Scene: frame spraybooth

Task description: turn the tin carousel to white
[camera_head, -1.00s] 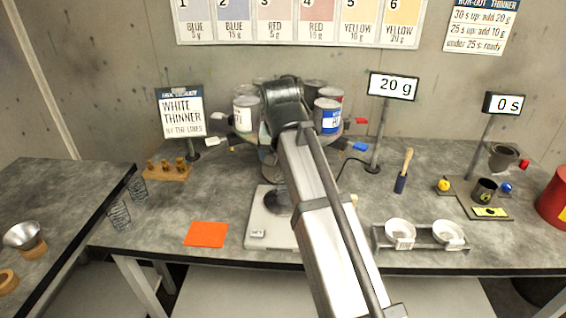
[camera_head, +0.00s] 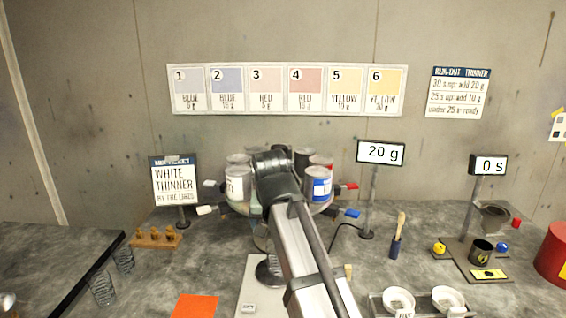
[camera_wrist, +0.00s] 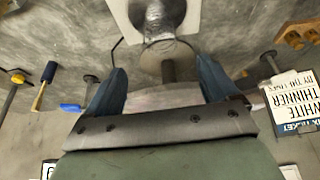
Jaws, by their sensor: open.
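The tin carousel stands at the back middle of the bench, with several tins around it and coloured tabs sticking out. A white-labelled tin (camera_head: 237,185) is at its front left and a blue-labelled tin (camera_head: 319,185) at its front right. A white tab (camera_head: 206,210) points left; a blue tab (camera_head: 352,213) and a red tab (camera_head: 349,186) point right. My arm hides the carousel's front middle. In the wrist view my gripper (camera_wrist: 160,85) is open, its two dark blue fingers apart. A grey surface shows between them; I cannot tell whether they touch it.
A sign reading "white thinner" (camera_head: 175,185) stands left of the carousel. The 20 g display (camera_head: 381,152) stands on a post to the right. An orange sheet (camera_head: 195,306) lies front left. A brush (camera_head: 397,235) stands at right.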

